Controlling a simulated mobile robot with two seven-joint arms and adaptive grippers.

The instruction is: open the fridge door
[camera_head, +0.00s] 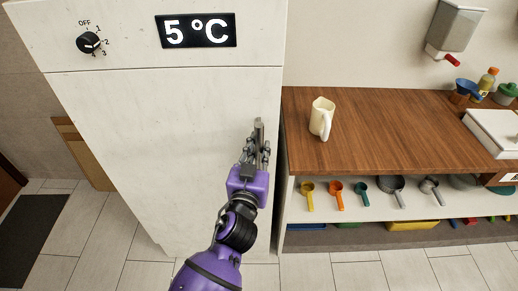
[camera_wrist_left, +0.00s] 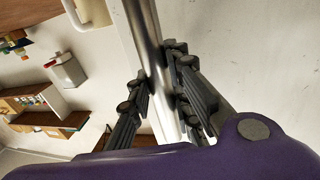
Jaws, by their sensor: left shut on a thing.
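The white fridge (camera_head: 150,130) stands at the left of the head view, with a dial and a "5 °C" display on its top panel. Its door looks shut. A metal bar handle (camera_head: 257,130) runs upright near the door's right edge; it also shows in the left wrist view as a shiny bar (camera_wrist_left: 148,45). My left gripper (camera_head: 258,152) is at this handle, and in the left wrist view its dark fingers (camera_wrist_left: 160,98) lie on both sides of the bar, shut on it. My right gripper is in neither view.
A wooden counter (camera_head: 375,130) adjoins the fridge on the right, with a cream jug (camera_head: 321,118) near its left end. Measuring cups and pans line the shelf below. A wall dispenser (camera_head: 455,30) hangs at upper right. The tiled floor (camera_head: 95,245) before the fridge is clear.

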